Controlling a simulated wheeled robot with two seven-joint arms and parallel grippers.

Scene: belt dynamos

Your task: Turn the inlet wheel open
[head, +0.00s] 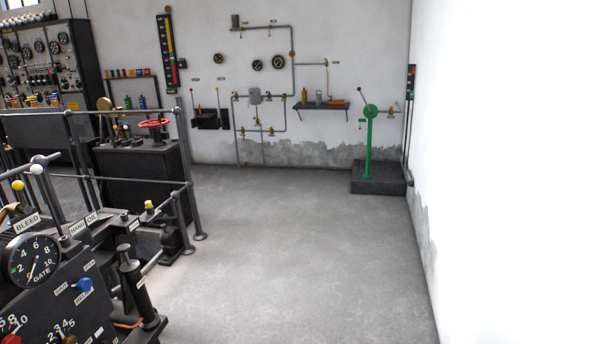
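A red handwheel (154,123) lies flat on top of a black cabinet (140,170) at the left, behind a grey pipe railing. It is the only large wheel I can make out. No label naming it as the inlet wheel is readable, and I cannot tell how far it is turned. Neither of my grippers is in view.
A railing (190,205) borders the machinery on the left. A control desk (70,290) with a gauge marked GATE (35,260) fills the lower left. A green lever stand (368,145) stands on a dark plinth (382,178) at the back right. The middle floor (300,240) is clear.

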